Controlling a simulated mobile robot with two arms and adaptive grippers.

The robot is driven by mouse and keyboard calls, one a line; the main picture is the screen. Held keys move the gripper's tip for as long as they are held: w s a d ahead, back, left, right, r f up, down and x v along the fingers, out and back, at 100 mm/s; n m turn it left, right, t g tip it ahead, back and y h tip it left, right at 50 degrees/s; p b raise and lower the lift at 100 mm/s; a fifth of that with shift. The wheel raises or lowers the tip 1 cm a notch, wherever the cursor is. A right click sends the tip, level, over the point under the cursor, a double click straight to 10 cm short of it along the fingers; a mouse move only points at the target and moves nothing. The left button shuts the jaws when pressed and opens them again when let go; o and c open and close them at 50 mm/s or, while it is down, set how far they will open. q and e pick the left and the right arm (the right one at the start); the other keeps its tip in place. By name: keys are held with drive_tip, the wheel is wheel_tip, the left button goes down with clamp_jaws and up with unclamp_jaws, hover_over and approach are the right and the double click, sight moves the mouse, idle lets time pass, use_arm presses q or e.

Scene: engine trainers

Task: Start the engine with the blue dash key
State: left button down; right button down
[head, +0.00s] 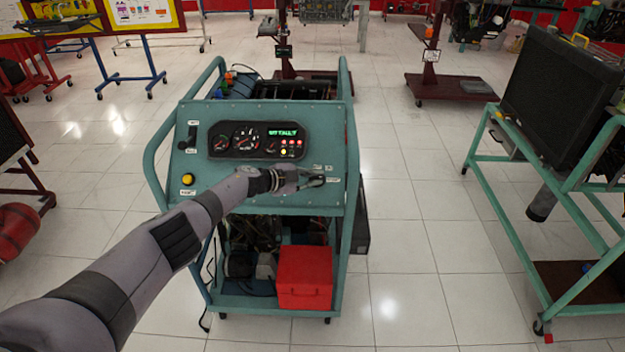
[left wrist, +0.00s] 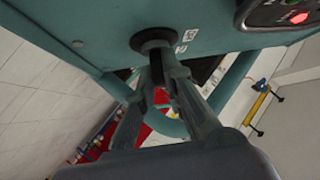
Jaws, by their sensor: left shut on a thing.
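The teal engine trainer (head: 230,187) stands in front of me with a sloped dash panel. Its black gauge cluster (head: 257,140) has a lit green text display and lit red and yellow lamps; a corner with a lit red lamp shows in the left wrist view (left wrist: 298,18). My left gripper (head: 318,181) is at the panel's lower right. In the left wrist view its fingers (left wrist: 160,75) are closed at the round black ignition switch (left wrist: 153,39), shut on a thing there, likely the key. The fingers hide most of it, and no blue shows. My right gripper is out of view.
The panel also carries a yellow button (head: 187,180) and a black lever (head: 191,134). A red box (head: 304,278) sits on the trainer's lower shelf. A radiator stand (head: 560,165) is at the right. The floor between is clear.

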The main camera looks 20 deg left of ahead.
use_arm(q)
drive_tip(key=shift+s+d+f, duration=0.1)
drive_tip(key=shift+d, duration=0.05)
drive_tip(key=c, duration=1.8)
unclamp_jaws()
drive_tip(key=shift+o, duration=0.6)
drive_tip(key=shift+w, duration=0.2)
drive_tip(key=shift+s+a+r, duration=0.4)
drive_tip(key=shift+s+a, duration=0.05)
drive_tip(key=shift+a, duration=0.15)
drive_tip(key=v, duration=1)
drive_tip(key=shift+s, duration=0.25)
drive_tip(key=shift+r, duration=0.1)
